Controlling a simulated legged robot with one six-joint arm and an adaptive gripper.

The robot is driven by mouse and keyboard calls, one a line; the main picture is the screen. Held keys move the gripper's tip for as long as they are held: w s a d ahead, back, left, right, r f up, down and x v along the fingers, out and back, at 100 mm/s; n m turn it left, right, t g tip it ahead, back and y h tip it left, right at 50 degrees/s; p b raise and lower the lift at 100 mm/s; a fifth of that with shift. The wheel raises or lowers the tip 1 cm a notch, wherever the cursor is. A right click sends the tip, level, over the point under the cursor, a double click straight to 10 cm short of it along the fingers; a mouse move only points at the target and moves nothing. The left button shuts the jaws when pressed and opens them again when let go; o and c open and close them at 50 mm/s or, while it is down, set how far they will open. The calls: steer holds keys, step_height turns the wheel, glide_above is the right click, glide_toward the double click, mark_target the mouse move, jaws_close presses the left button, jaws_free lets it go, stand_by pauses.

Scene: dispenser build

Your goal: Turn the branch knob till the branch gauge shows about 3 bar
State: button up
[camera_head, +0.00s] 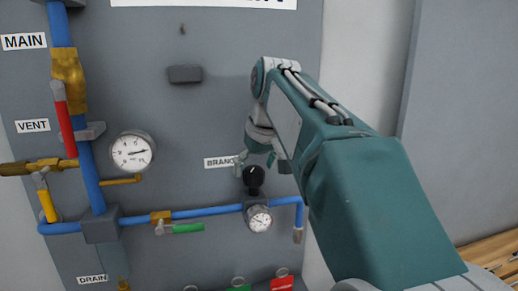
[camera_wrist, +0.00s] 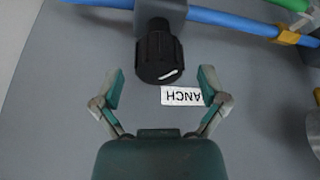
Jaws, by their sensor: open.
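The black branch knob (camera_head: 254,176) sits on the blue branch pipe beside the BRANCH label (camera_head: 220,162). In the wrist view the knob (camera_wrist: 158,56) has a white pointer mark toward its lower right. My gripper (camera_wrist: 160,88) is open, its two fingertips apart on either side of the knob's near end; I cannot tell whether either touches it. In the head view my gripper (camera_head: 255,160) is just above the knob. The small branch gauge (camera_head: 259,219) hangs below the knob; its needle is too small to read surely. The gauge is not in the wrist view.
A larger gauge (camera_head: 132,152) is at the left. A red lever (camera_head: 65,118), a yellow lever (camera_head: 47,205) and a green lever (camera_head: 188,228) are on the piping. A grey block (camera_head: 185,74) sticks out above. The lower right panel is partly hidden by my arm.

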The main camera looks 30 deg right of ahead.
steer(key=v, duration=1)
steer(key=shift+s+a, duration=0.1)
steer(key=s+a+f, duration=0.4)
steer(key=f, duration=0.5)
steer(key=s+a+f, duration=0.4)
steer(key=s+f, duration=0.1)
steer(key=f, duration=0.5)
steer(key=s+a+f+t, duration=0.1)
steer(key=s+a+f, duration=0.3)
steer(key=f, duration=0.6)
steer(key=shift+s+a+f, duration=0.2)
steer(key=shift+s+a, duration=0.05)
steer(key=shift+s, duration=0.45)
stand_by(1.3)
